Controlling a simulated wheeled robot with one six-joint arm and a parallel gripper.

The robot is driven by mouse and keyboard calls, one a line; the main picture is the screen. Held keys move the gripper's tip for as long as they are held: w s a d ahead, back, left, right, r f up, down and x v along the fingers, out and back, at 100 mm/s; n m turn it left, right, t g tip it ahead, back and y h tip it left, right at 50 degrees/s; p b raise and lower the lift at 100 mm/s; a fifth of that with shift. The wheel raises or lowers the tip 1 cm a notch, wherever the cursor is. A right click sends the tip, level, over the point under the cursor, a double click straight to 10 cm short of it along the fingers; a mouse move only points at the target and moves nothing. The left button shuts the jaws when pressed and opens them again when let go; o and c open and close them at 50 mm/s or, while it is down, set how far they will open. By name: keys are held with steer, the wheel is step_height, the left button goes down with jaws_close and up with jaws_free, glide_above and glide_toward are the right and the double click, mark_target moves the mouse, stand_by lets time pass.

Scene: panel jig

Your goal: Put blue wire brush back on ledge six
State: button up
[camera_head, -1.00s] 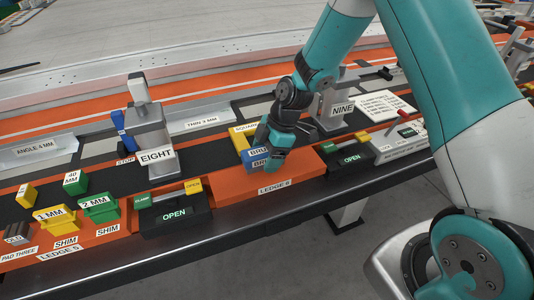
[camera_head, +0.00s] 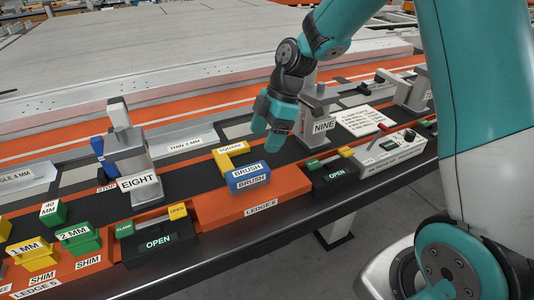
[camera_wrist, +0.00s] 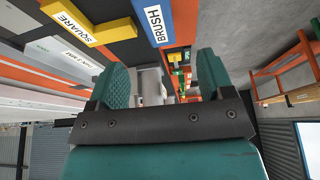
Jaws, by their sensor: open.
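The blue wire brush (camera_head: 248,178), labelled BRUSH, rests on the orange ledge six (camera_head: 215,205), labelled LEDGE 6. In the wrist view the brush (camera_wrist: 152,22) shows at the top centre, beyond the fingers. My gripper (camera_head: 272,132) is open and empty, raised above and behind the brush, apart from it. In the wrist view its two teal fingers (camera_wrist: 162,82) stand apart with nothing between them. The brush's underside is hidden.
A yellow square (camera_head: 231,152) lies just behind the brush. Black OPEN boxes stand left (camera_head: 157,244) and right (camera_head: 337,172) of the ledge. Grey clamps EIGHT (camera_head: 132,160) and NINE (camera_head: 318,108) rise behind. The orange ledge left of the brush is bare.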

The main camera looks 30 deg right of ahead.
steer(key=s+a+r+m+p, duration=0.1)
steer(key=s+a+r+m, duration=0.2)
steer(key=s, duration=0.5)
steer(key=s+a+r+m+p, duration=0.1)
steer(key=s+a+r+m, duration=0.2)
steer(key=s+r, duration=0.3)
steer(key=s+a+r+m+p, duration=0.1)
steer(key=s+r+m, duration=0.3)
steer(key=s, duration=0.6)
steer(key=shift+s+a+r+m, duration=0.15)
steer(key=shift+a+r+m, duration=0.2)
steer(key=shift+a, duration=0.55)
